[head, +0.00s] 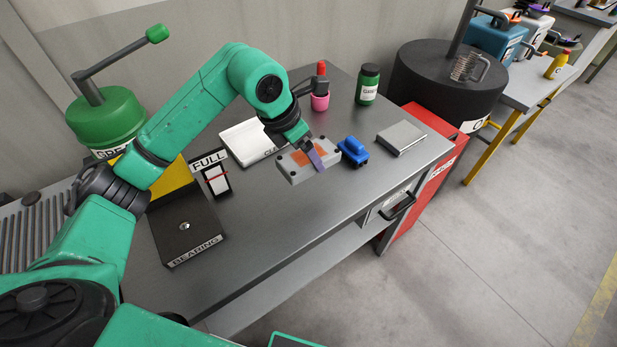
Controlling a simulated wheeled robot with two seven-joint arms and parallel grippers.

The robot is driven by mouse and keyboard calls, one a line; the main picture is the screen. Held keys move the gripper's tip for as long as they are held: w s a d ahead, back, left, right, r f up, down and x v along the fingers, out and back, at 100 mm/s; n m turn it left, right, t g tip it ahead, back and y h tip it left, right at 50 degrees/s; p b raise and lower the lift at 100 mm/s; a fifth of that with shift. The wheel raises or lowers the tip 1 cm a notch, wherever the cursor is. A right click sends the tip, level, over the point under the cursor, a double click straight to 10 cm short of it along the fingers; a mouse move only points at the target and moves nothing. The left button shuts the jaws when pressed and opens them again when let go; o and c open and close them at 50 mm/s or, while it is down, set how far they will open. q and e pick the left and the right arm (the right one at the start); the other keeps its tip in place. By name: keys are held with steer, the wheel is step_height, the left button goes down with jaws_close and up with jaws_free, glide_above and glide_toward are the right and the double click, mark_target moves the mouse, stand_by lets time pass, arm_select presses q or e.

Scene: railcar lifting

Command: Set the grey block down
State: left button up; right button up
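A grey block (297,176) with dark spots near its corners and an orange patch on top is at the middle of the bench (290,222). My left gripper (312,158) points down at the block from above. A purple strip (317,160) lies between the gripper and the block's top and near side; I cannot tell whether it is a finger or a separate piece. The fingers are small and partly hidden, so their opening is unclear. I cannot tell whether the block rests on the bench or hangs just above it. My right gripper is not in view.
A blue part (353,151) sits close to the block's right. A flat grey box (402,138) lies farther right. A white tray (246,142), pink cup (320,101) and green jar (368,84) are behind. A black bearing tray (186,228) is left. The bench front is clear.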

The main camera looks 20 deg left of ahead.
mark_target(291, 161)
arm_select(q)
steer(key=f, duration=0.3)
steer(key=f+p, duration=0.1)
steer(key=f, duration=0.1)
steer(key=shift+w+a+f, duration=0.1)
steer(key=shift+w+f, duration=0.25)
steer(key=shift+w, duration=0.05)
steer(key=f, duration=0.3)
steer(key=shift+w+f+p, duration=0.1)
steer(key=shift+w+p, duration=0.15)
steer(key=shift+p, duration=0.05)
step_height(291, 161, down, 2)
steer(key=shift+s+f, duration=0.15)
steer(key=shift+f, duration=0.2)
steer(key=o, duration=1.5)
steer(key=shift+c, duration=0.2)
steer(key=shift+r, duration=0.4)
steer(key=b+v, duration=0.2)
steer(key=v, duration=0.9)
steer(key=shift+a+r, duration=0.1)
steer(key=shift+r, duration=0.1)
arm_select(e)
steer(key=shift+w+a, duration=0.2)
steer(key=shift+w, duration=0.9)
